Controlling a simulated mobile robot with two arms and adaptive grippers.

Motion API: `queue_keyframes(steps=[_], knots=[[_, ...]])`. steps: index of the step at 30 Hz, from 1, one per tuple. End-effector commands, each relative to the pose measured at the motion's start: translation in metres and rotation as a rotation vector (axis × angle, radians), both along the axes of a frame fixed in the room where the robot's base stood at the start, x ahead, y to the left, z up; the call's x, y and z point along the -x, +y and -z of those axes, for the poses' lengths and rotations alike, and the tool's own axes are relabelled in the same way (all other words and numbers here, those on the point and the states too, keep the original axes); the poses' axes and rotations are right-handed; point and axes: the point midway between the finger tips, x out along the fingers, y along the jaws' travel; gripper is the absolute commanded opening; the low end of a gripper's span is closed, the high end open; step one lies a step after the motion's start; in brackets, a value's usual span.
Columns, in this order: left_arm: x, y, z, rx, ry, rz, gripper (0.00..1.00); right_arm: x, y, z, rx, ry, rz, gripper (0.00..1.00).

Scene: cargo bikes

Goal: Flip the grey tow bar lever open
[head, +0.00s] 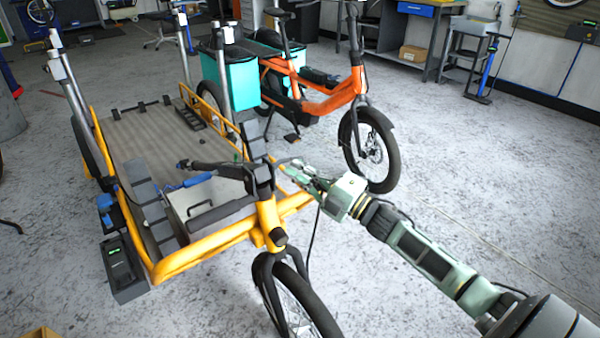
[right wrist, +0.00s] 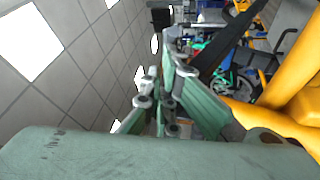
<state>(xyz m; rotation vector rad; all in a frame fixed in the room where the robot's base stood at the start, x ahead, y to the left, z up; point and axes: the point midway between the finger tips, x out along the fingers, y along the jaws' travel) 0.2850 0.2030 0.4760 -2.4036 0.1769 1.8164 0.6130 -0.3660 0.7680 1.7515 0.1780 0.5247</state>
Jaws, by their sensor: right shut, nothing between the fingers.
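The yellow cargo bike (head: 215,243) with a flat bed stands left of centre. I cannot clearly single out the grey tow bar lever on it. My right gripper (head: 291,167) is at the front right corner of the bike's frame, just right of the handlebar stem. It is shut and empty. In the right wrist view the closed fingers (right wrist: 168,70) point up and away, with the yellow frame (right wrist: 290,60) close on the right. Whether the fingertips touch the bike cannot be told. My left gripper is not in view.
An orange cargo bike (head: 330,98) with teal bags (head: 240,82) stands behind the yellow one. The yellow bike's handlebar (head: 215,170) and front wheel (head: 300,308) are close to my right arm. The concrete floor (head: 480,170) on the right is clear.

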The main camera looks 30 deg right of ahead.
Motion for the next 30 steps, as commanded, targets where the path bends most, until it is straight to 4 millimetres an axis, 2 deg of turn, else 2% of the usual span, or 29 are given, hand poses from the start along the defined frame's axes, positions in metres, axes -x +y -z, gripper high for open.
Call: queue_keyframes(steps=[9, 17, 30], knots=[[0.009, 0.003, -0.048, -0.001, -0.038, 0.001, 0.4, -0.007, -0.006, -0.002, 0.086, -0.007, -0.104, 0.0], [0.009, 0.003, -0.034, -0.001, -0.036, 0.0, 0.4, -0.014, -0.01, -0.009, 0.183, -0.016, -0.239, 0.0], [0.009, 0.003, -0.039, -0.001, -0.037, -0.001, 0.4, -0.019, -0.01, -0.018, 0.175, -0.014, -0.233, 0.0]])
